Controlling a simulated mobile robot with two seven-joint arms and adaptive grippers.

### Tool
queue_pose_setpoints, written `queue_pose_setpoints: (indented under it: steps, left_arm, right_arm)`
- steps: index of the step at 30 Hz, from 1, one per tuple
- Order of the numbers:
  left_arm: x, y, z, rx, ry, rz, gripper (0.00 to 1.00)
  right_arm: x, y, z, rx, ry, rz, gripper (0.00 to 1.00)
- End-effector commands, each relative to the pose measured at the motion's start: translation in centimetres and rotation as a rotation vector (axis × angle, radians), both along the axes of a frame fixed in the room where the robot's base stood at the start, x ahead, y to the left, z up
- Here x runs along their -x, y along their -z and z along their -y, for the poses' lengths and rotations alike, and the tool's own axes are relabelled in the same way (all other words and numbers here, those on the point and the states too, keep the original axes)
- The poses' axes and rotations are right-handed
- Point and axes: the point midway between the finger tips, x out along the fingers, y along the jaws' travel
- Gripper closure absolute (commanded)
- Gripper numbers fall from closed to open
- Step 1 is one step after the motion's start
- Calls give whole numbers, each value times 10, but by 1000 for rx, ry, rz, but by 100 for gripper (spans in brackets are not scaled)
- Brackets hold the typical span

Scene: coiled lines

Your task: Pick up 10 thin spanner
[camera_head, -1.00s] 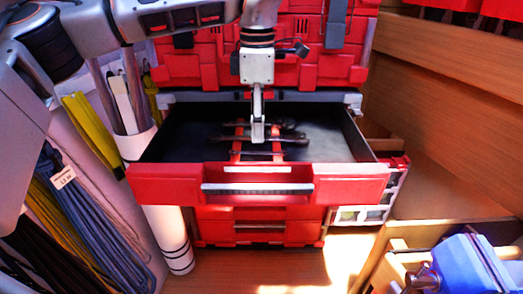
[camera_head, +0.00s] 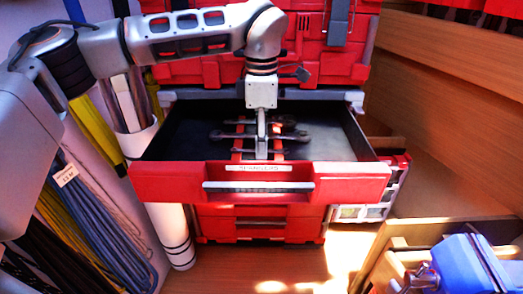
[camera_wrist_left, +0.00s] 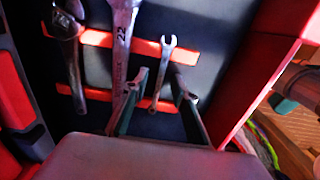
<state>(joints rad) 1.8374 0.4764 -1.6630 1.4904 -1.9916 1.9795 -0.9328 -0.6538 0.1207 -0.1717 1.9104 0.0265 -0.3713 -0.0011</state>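A thin, small open-ended spanner (camera_wrist_left: 165,62) lies across red holder strips in the drawer. No number is legible on it. My left gripper (camera_wrist_left: 160,82) is open in the left wrist view, with one finger on each side of the spanner's shaft. The fingers do not visibly close on it. In the head view my left gripper (camera_head: 261,154) points down into the front part of the open drawer, over the nearest spanner (camera_head: 279,152). My right gripper is not in view.
A larger spanner marked 22 (camera_wrist_left: 122,45) and an adjustable wrench (camera_wrist_left: 70,45) lie left of the thin one. The red drawer front (camera_head: 345,186) and side walls surround the tools. A blue tool (camera_head: 470,265) is at lower right; coiled lines (camera_head: 100,225) hang left.

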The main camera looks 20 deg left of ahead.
Motion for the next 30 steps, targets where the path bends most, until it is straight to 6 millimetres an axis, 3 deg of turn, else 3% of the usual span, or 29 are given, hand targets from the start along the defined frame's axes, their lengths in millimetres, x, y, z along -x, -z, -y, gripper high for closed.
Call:
queue_pose_setpoints:
  steps: [14,18,30]
  left_arm:
    - [0,3,0,-1,0,-1,73]
    - [0,3,0,-1,0,-1,100]
    - [0,2,0,0,0,0,100]
  right_arm:
    - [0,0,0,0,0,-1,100]
    - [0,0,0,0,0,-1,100]
    - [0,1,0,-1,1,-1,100]
